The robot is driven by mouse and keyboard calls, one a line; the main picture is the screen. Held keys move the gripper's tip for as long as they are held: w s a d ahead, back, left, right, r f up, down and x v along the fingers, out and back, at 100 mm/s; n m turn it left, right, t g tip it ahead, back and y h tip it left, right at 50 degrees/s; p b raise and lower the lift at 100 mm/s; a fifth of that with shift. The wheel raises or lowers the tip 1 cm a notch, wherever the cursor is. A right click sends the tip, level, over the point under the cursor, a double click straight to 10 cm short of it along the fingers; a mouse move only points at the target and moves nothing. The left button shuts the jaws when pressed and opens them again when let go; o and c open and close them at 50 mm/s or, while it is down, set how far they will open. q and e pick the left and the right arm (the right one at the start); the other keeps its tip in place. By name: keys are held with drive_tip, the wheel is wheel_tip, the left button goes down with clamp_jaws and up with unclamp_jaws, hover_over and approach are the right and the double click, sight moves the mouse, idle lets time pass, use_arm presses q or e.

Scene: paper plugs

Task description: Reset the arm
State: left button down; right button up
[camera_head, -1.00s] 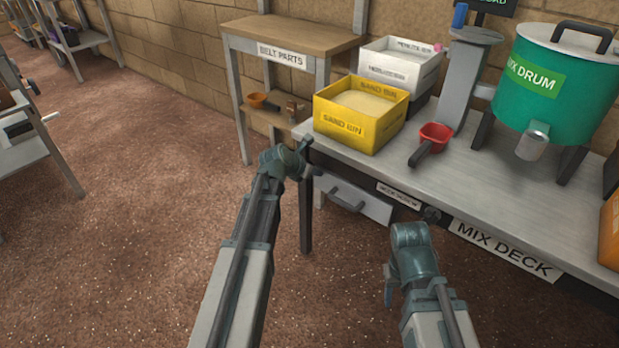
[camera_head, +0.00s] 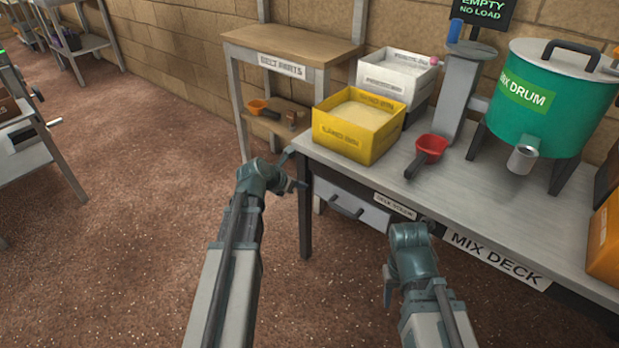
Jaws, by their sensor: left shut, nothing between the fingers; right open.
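My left arm reaches up from the bottom, left of the mix deck's (camera_head: 468,188) front left corner. Its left gripper (camera_head: 296,171) is shut and empty, close in the picture to that corner. I cannot tell the exact gap. My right arm comes up from the bottom in front of the deck. Its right gripper (camera_head: 390,286) is open with nothing seen in it, below the deck's front edge; its fingers are mostly hidden by the wrist.
A yellow sand bin (camera_head: 346,142), a white bin (camera_head: 393,82), a red scoop (camera_head: 431,147), a grey stand (camera_head: 458,90) and a green mix drum (camera_head: 535,90) stand on the deck. A belt parts table (camera_head: 291,40) is behind. Open brown floor (camera_head: 130,220) lies left.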

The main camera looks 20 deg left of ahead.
use_arm(q)
drive_tip(key=shift+p+v, duration=1.05)
drive_tip(key=shift+v, duration=1.3)
drive_tip(key=shift+f, duration=0.1)
drive_tip(key=s+d+f+m+g, duration=0.3)
drive_tip(key=s+d+m, duration=0.2)
drive_tip(key=d+m, duration=0.35)
drive_tip(key=s+d+f+m+g, duration=0.3)
drive_tip(key=s+d+m, duration=0.1)
drive_tip(key=d+m, duration=0.5)
drive_tip(key=s+d+m+g+y, duration=0.3)
drive_tip(key=s+d+m+y, duration=0.2)
drive_tip(key=s+m, duration=0.95)
drive_tip(key=w+r+m+p, duration=0.3)
drive_tip(key=r+p, duration=3.1)
drive_tip(key=p, duration=0.1)
drive_tip(key=shift+w+m+h, duration=0.2)
drive_tip(key=shift+m+h, duration=0.1)
drive_tip(key=shift+m, duration=0.1)
